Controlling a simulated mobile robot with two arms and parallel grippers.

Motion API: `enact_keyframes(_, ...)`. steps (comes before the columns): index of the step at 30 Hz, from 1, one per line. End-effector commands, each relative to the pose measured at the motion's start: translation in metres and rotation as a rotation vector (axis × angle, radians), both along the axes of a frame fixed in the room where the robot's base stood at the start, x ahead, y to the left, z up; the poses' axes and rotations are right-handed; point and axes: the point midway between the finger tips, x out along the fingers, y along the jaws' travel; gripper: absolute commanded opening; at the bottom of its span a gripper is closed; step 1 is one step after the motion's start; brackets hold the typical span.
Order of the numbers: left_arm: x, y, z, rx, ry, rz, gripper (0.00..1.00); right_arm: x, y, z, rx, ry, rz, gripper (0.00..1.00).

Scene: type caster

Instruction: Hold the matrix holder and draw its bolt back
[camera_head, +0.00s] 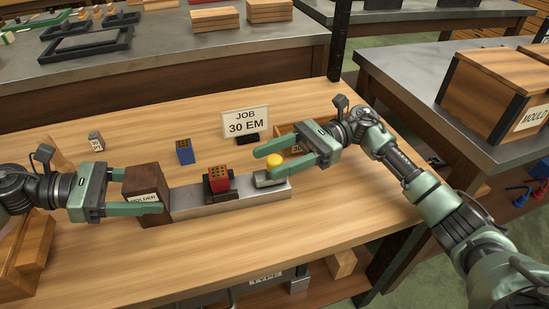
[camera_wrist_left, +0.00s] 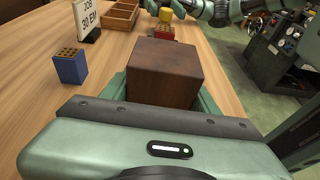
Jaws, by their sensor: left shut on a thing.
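The matrix holder is a dark brown block (camera_head: 147,182) with a white label at the left end of a long grey metal bar (camera_head: 200,200). My left gripper (camera_head: 150,192) is shut on this block from the left. In the left wrist view the block (camera_wrist_left: 165,72) sits between its fingers. A yellow knob (camera_head: 274,160) stands over a grey metal piece (camera_head: 267,180) at the bar's right end. My right gripper (camera_head: 268,162) is at the knob, its fingers spread on either side. Whether they touch it I cannot tell.
A red block with holes (camera_head: 218,180) sits in a dark seat mid-bar. A blue block (camera_head: 184,152), a small grey block (camera_head: 97,141) and a "JOB 30 EM" sign (camera_head: 246,121) stand behind. A wooden tray (camera_head: 288,129) lies behind my right gripper.

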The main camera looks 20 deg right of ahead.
Motion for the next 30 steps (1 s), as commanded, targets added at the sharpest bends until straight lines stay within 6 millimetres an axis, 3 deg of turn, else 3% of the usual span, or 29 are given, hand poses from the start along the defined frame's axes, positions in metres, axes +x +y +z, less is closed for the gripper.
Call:
enact_keyframes(5, 0.001, 0.001, 0.0, 0.002, -0.001, 0.002, 0.18, 0.001, -0.005, 0.0, 0.0, 0.0, -0.001, 0.52)
enact_keyframes(8, 0.001, 0.001, 0.0, 0.002, -0.001, 0.002, 0.18, 0.004, -0.017, 0.0, 0.0, 0.001, -0.003, 0.52)
enact_keyframes(21, 0.0, 0.001, 0.0, 0.002, -0.001, 0.002, 0.18, 0.023, -0.102, 0.0, 0.001, 0.001, -0.003, 0.52)
enact_keyframes(30, 0.001, 0.0, 0.0, 0.002, -0.001, 0.002, 0.18, 0.026, -0.118, 0.0, 0.0, 0.0, 0.0, 0.52)
